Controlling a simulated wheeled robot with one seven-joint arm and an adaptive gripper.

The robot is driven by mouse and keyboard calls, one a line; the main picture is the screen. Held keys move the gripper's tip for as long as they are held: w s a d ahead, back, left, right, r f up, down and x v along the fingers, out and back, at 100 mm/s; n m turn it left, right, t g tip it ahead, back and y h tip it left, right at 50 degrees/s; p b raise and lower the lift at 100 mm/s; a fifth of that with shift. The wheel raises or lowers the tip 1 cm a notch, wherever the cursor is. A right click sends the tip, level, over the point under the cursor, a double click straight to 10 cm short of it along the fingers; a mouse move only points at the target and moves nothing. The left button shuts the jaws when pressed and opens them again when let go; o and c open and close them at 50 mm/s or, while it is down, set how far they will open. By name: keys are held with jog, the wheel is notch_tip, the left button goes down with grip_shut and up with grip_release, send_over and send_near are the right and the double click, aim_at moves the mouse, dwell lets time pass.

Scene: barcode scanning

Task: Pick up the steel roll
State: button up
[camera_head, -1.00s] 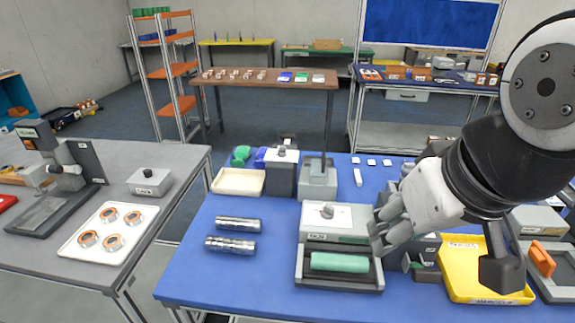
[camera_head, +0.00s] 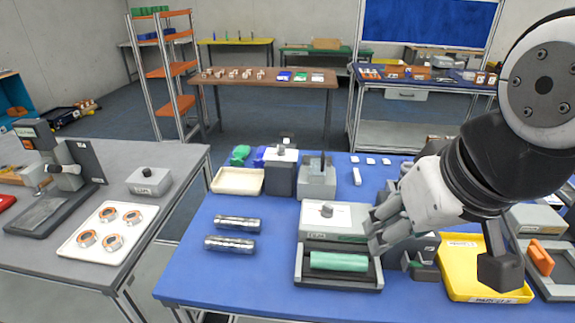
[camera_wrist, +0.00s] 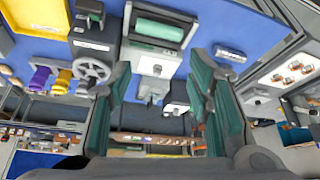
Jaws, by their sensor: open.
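Two shiny steel rolls lie side by side on the left of the blue table, the far one (camera_head: 237,223) and the near one (camera_head: 230,244). One steel roll (camera_wrist: 230,54) shows in the wrist view, to the right of the grey machine. My gripper (camera_head: 378,228) is well to the right of the rolls, above the right side of the machine with the green roller (camera_head: 339,262). In the wrist view my gripper (camera_wrist: 160,75) has its two green-padded fingers spread wide, with nothing held between them.
The blue table (camera_head: 205,278) has clear room around the rolls. A cream tray (camera_head: 238,181) and grey devices (camera_head: 317,178) stand behind. A yellow tray (camera_head: 470,288) is at the right. A grey table (camera_head: 35,260) stands to the left across a gap.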

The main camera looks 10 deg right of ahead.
jog(key=w+n+g+p, duration=0.1)
jog(key=w+n, duration=0.2)
jog(key=w, duration=0.2)
jog(key=n+g+p, duration=0.3)
jog(key=n+g, duration=0.1)
jog(key=n, duration=0.8)
send_over(339, 257)
jog(key=f, duration=2.1)
jog(key=shift+w+d, duration=0.3)
jog(key=shift+d, duration=0.05)
jog(key=f, duration=0.3)
jog(key=f+p, duration=0.1)
jog(key=f, duration=0.1)
jog(key=shift+s+a, duration=0.3)
jog(key=shift+s, duration=0.1)
jog(key=shift+f, duration=0.3)
jog(key=shift+w, duration=0.1)
grip_shut()
